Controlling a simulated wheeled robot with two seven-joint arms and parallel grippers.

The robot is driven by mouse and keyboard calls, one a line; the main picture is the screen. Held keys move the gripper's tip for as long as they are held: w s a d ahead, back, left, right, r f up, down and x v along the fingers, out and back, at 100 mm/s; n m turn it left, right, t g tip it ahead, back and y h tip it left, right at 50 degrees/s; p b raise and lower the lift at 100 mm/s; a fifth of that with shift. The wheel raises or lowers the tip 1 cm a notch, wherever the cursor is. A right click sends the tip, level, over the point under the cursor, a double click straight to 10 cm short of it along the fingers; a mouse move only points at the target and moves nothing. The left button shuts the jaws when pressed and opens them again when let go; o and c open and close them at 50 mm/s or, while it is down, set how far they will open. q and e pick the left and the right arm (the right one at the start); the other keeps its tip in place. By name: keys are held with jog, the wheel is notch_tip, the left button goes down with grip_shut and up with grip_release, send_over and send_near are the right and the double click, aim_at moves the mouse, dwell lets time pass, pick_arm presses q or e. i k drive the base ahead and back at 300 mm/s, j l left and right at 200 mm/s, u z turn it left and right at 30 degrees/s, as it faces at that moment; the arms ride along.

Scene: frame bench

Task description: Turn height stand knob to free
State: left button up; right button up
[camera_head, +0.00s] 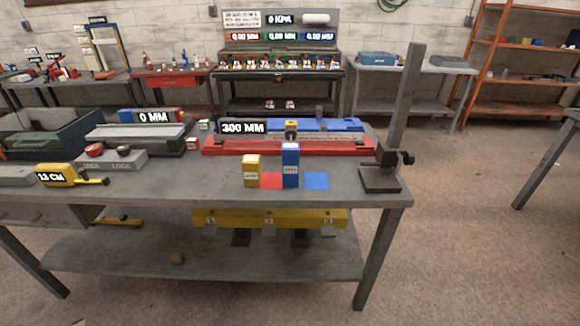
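The height stand (403,105) is at the right end of the bench. It is a tall dark grey post on a flat dark base (380,181). A black knob (407,159) sticks out to the right on its clamp, low on the post. The knob's lock or free setting is too small to tell. Neither of my grippers is in view, and nothing touches the knob.
The grey bench (220,188) carries a red rail (285,149), a yellow block (251,173), a blue block (290,165) and red and blue squares. A jack lock box (110,158) is at left. The floor (460,230) right of the bench is clear.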

aim_at(408, 158)
jog(key=l+u, duration=0.1)
jog(key=l, duration=0.5)
jog(key=l+u, duration=0.1)
jog(key=l, duration=0.5)
jog(key=k+l+u, duration=0.1)
jog(key=l, duration=0.5)
jog(key=l+u, duration=0.1)
jog(key=l, duration=0.5)
jog(key=k+l+u, duration=0.1)
jog(key=l, duration=0.5)
jog(key=u, duration=0.4)
jog(key=i+l+u, duration=0.2)
jog(key=l+u, duration=0.2)
jog(key=i+l+u, duration=0.1)
jog(key=l+u, duration=0.3)
jog(key=l, duration=0.25)
jog(key=l+u, duration=0.4)
jog(key=l, duration=0.15)
